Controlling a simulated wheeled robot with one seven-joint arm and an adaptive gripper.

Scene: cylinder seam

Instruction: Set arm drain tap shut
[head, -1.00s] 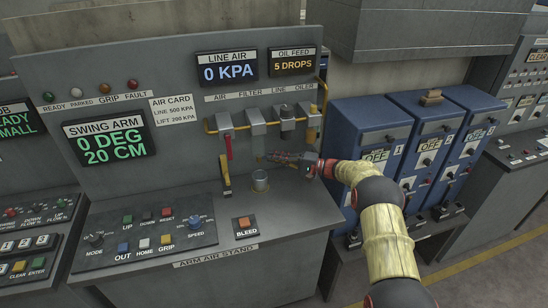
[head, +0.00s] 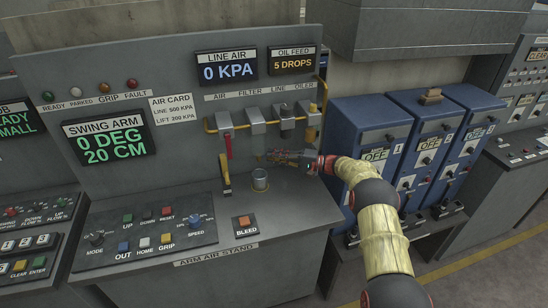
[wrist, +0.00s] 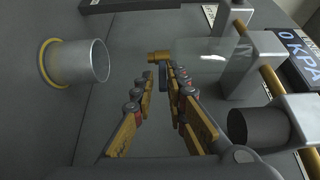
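The drain tap is a small brass fitting (wrist: 158,57) with a dark lever (wrist: 165,76) in the wrist view, at the end of the clear filter bowl (wrist: 200,50). My gripper (wrist: 161,84) points at it, with the two fingers apart and the lever at or just beyond the gap between their tips. I cannot tell if the fingers touch it. In the head view my gripper (head: 264,156) is below the filter (head: 255,121) and hides the tap. The lever's set position is unclear.
A metal cup (head: 260,180) stands on the stand's top below my gripper, and shows at left in the wrist view (wrist: 78,64). A red-handled lever (head: 229,147) and a yellow lever (head: 225,178) are to the left. Blue cabinets (head: 372,124) stand at right.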

